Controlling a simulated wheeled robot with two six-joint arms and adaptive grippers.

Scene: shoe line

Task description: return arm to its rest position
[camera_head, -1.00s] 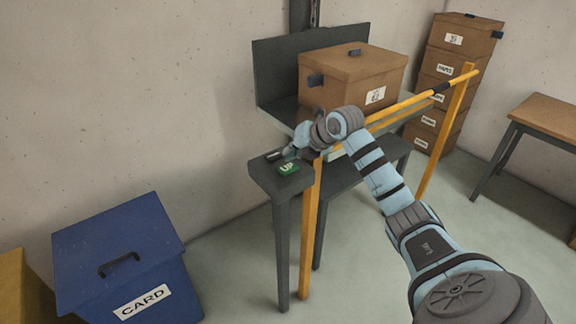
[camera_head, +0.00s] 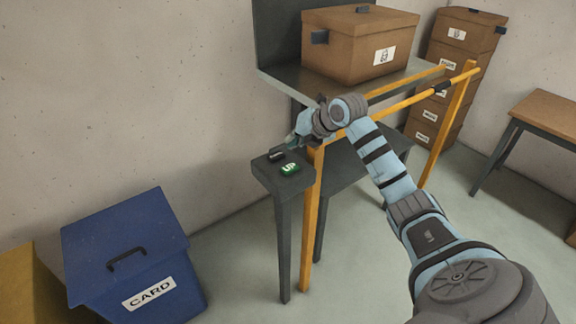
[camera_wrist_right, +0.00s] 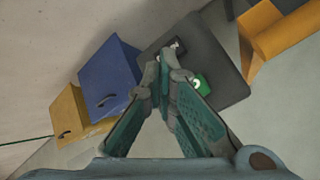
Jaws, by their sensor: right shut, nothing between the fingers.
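My right arm reaches from the lower right, over the yellow rail, to the small grey control stand (camera_head: 262,178). My right gripper (camera_head: 291,141) is shut and empty, just above and behind the stand's buttons. In the right wrist view the fingertips of the gripper (camera_wrist_right: 165,62) meet in front of the stand's top. The green UP button (camera_head: 290,169) shows beside the fingers, with a black button (camera_head: 276,155) behind it. The green button also shows in the right wrist view (camera_wrist_right: 201,84), partly covered by a finger. My left gripper is out of view.
A cardboard box (camera_head: 345,48) stands on the raised grey lift platform (camera_head: 300,80). Yellow rails and posts (camera_head: 311,225) stand close to my right arm. A blue CARD bin (camera_head: 120,235) is at lower left, stacked boxes (camera_head: 455,55) at back right, a table (camera_head: 545,115) at right.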

